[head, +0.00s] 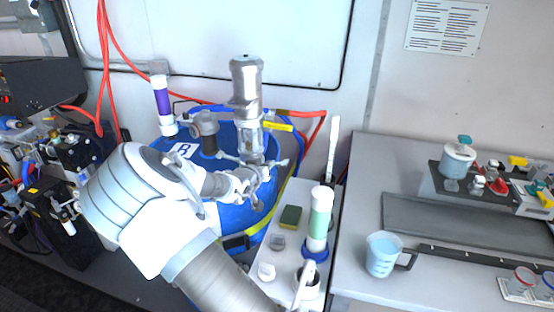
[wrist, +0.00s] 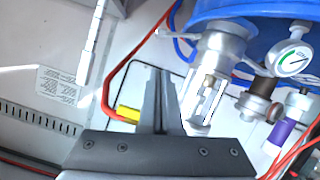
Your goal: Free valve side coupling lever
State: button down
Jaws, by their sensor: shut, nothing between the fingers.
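A silver metal unit (head: 246,85) stands upright on the blue drum in the head view. Its open-framed lower part shows in the wrist view (wrist: 208,92), right of my fingers. A thin silver lever-like arm (wrist: 180,34) sticks out to the left from its upper part there. I cannot tell for sure which arm is the valve side coupling lever. My gripper (wrist: 163,72) is shut and empty, with its fingertips left of the silver unit and apart from it in the picture. In the head view my wrist hides part of the drum and fittings.
A yellow handle (wrist: 127,114) with a red hose lies left of my fingers. A round gauge (wrist: 292,58) and a purple-banded cylinder (wrist: 278,136) sit at the right. The blue drum (head: 258,212) is close below my wrist. A green-banded bottle (head: 319,218) stands on the narrow white shelf.

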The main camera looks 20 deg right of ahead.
jog(key=p, duration=0.2)
send_over(283, 166)
jog(key=a, duration=0.2)
jog(key=f, duration=0.1)
jog(key=shift+t+h, duration=0.3)
jog(key=shift+t, duration=0.2)
jog(key=shift+d+f, duration=0.25)
jog(key=shift+f, duration=0.8)
jog(key=shift+d+f, duration=0.2)
jog(key=shift+f, duration=0.85)
jog(key=f+b, duration=0.1)
jog(key=b, duration=0.2)
jog(key=shift+s+d+f, duration=0.15)
jog(key=shift+d+f, duration=0.1)
jog(key=shift+f, duration=0.1)
jog(key=shift+d+f+b, duration=0.1)
jog(key=shift+f+b, duration=0.1)
jog(key=shift+b, duration=0.25)
jog(key=shift+s+b, duration=0.1)
jog(key=shift+b, duration=0.4)
